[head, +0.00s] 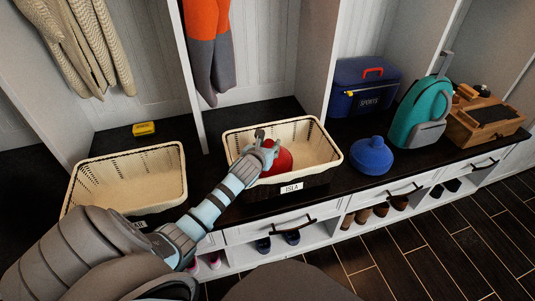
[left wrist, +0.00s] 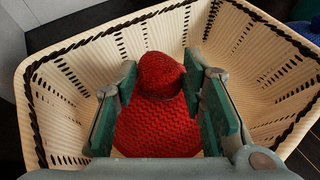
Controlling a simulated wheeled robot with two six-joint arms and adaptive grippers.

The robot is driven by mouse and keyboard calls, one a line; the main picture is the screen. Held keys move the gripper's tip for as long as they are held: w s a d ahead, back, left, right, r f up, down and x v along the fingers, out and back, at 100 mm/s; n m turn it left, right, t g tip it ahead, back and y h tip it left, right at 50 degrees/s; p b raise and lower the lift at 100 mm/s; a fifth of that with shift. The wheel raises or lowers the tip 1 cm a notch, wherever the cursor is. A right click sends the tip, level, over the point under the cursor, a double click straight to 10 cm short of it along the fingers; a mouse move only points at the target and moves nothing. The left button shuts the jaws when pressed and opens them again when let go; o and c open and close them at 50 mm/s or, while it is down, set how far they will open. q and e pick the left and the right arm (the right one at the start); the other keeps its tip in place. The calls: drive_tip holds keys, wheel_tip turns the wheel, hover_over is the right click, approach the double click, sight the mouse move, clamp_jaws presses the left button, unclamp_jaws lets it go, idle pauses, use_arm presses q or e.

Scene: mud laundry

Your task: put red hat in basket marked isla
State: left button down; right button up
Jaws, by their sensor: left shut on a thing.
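The red knitted hat (head: 280,160) is inside the cream basket (head: 325,150) whose front label reads ISLA. In the left wrist view the hat (left wrist: 158,125) lies between the green pads of my left gripper (left wrist: 160,95), with the basket's slotted walls (left wrist: 90,55) around it. In the head view my left gripper (head: 263,152) reaches over the basket's left part and is shut on the hat. The hat's underside is hidden, so I cannot tell whether it touches the basket floor. My right gripper is not in view.
A second cream basket (head: 130,175) stands at the left, with a yellow box (head: 143,129) behind it. Right of the ISLA basket are a blue hat (head: 371,156), a blue SPORTS box (head: 362,88), a teal backpack (head: 420,112) and a wooden crate (head: 485,118). Shoes sit in cubbies below.

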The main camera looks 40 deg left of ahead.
use_arm(q)
wheel_tip(320, 180, down, 2)
drive_tip(key=shift+f+b, duration=0.2)
drive_tip(key=shift+b, duration=0.15)
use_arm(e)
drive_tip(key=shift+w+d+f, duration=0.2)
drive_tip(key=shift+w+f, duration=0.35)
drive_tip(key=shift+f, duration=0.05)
use_arm(q)
drive_tip(key=c, duration=1)
unclamp_jaws()
drive_tip(key=shift+c, duration=0.2)
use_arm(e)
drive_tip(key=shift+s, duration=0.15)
